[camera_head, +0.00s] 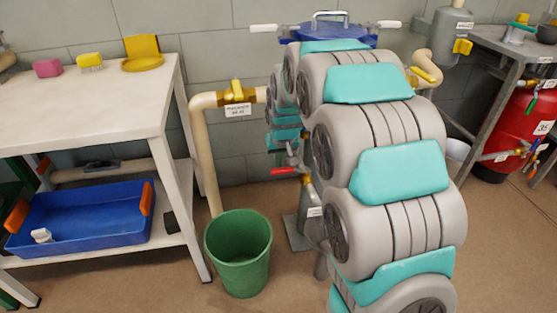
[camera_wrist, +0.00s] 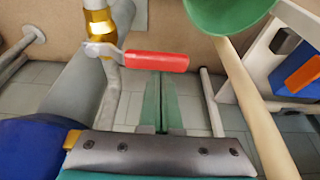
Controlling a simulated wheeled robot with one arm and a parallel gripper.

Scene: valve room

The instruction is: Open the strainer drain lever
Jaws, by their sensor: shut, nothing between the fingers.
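The strainer drain lever (camera_head: 285,170) has a red grip and sticks out sideways to the left from its small valve, low beside my arm. In the wrist view the red lever (camera_wrist: 157,61) runs right from a brass valve (camera_wrist: 97,22), roughly level. My gripper (camera_wrist: 163,78) points at the lever with its two green fingers together and nothing between them. The fingertips lie at the grip's lower edge in that view; I cannot tell whether they touch it. In the head view my arm hides much of the strainer and the fingers.
A green bucket (camera_head: 238,252) stands on the floor below and left of the lever. A cream pipe (camera_head: 203,150) with a yellow-handled valve (camera_head: 237,93) runs down behind it. A white table (camera_head: 90,95) stands left, with a blue tray (camera_head: 85,220) on its lower shelf.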

